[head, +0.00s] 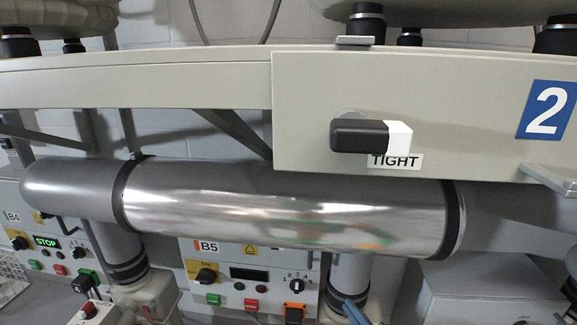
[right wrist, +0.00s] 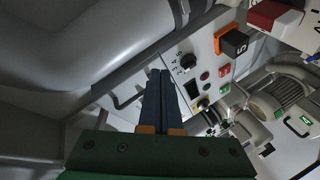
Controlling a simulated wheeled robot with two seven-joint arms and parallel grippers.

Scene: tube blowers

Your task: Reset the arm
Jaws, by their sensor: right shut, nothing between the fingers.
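My right gripper (head: 352,304) shows only as blue fingertips at the bottom edge of the head view, in front of the grey pipe right of the B5 panel (head: 225,275). In the right wrist view the dark blue fingers of my right gripper (right wrist: 158,74) lie together, shut and empty. They point toward a large grey pipe (right wrist: 95,45) and the edge of a control panel (right wrist: 207,55). I cannot see contact with either. My left gripper is not in view.
A shiny metal duct (head: 285,208) crosses the middle. Above it is a beige box (head: 430,85) with a black-and-white handle (head: 360,135), a TIGHT label and a blue 2 sign (head: 547,110). The B4 panel (head: 60,222) stands left. The wrist view shows a motor (right wrist: 280,92).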

